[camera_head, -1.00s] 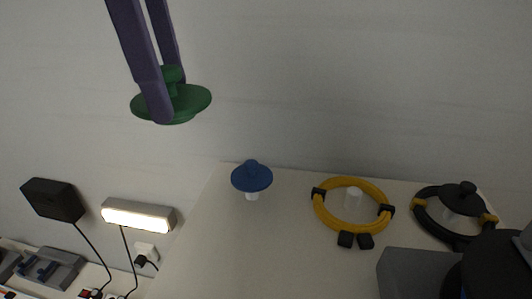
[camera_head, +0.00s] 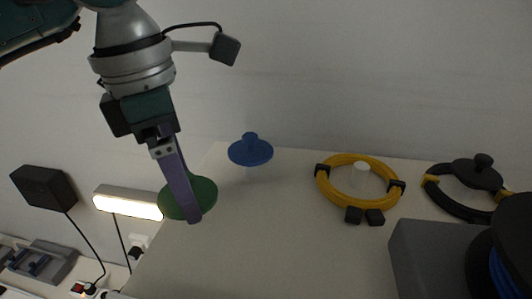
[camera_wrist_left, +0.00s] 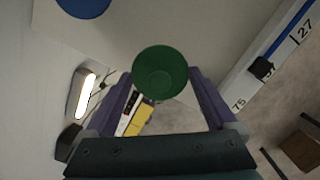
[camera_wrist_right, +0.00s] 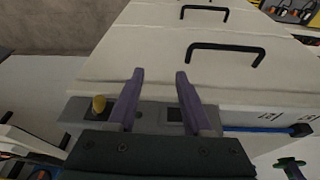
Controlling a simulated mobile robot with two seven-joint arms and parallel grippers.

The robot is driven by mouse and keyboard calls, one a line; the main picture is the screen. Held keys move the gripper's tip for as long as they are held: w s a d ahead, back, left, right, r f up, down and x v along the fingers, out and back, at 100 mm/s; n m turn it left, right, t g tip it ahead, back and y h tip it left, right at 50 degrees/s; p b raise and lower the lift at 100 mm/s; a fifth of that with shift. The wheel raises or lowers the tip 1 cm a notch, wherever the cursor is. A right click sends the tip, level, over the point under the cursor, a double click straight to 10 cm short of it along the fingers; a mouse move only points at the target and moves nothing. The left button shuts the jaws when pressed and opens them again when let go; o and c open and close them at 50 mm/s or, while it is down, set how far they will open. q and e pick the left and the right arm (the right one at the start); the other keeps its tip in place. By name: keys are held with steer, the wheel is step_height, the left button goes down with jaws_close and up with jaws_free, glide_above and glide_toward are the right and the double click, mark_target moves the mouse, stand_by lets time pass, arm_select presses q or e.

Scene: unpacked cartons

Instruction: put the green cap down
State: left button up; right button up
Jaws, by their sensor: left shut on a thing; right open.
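The green cap (camera_head: 203,192) is a round disc held by my left gripper (camera_head: 187,200) in the head view, above the left part of the pale surface. The right gripper does not show in the head view.
On the pale surface (camera_head: 300,240) stand a blue cap (camera_head: 250,150) on a post, a yellow cable ring (camera_head: 323,187) around a white post, and a black ring (camera_head: 455,207) with a black cap (camera_head: 477,174). A grey box (camera_head: 425,262) is at right. A lit lamp (camera_head: 128,203) is left.

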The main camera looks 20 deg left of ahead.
arm_select(q)
steer(key=shift+f+b, duration=0.45)
steer(key=shift+f, duration=1.6)
steer(key=shift+f, duration=0.1)
steer(key=o, duration=1)
steer(key=shift+r, duration=0.5)
step_height(320, 180, up, 11)
steer(key=s+a+p, duration=0.1)
steer(key=p, duration=0.1)
steer(key=shift+p, duration=0.35)
steer(key=shift+r, duration=0.1)
